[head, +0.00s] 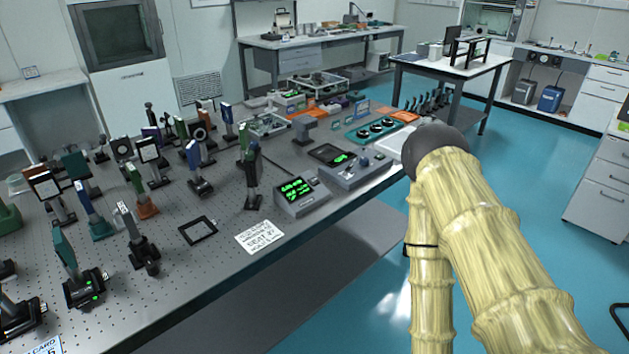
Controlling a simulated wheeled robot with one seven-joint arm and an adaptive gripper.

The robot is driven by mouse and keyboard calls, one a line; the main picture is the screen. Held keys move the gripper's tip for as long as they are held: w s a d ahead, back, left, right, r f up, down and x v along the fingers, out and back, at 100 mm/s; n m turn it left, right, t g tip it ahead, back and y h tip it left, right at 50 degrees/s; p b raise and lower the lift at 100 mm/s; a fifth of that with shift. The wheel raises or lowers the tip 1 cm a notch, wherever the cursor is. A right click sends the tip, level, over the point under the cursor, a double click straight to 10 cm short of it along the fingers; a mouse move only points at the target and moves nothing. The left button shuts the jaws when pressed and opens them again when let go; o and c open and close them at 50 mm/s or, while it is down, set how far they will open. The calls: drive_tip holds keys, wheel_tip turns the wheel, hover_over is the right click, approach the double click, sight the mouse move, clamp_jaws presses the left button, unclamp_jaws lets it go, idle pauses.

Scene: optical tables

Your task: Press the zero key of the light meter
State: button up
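A grey box with a sloped dark face and lit green digits (296,190) stands near the front edge of the optical table (215,280). It looks like a light meter; its keys are too small to read, so I cannot tell which is the zero key. Behind it to the right is a second grey box (352,176) with knobs and a small green display. My yellow arm with its dark elbow rises on the right, beyond the table's front edge. My gripper is out of view.
Several post-mounted optics crowd the table's left half. A black square frame (198,230) and a white printed card (260,236) lie left of the green-digit box. A teal unit with round dials (376,129) stands farther back. Blue floor (590,230) is open to the right.

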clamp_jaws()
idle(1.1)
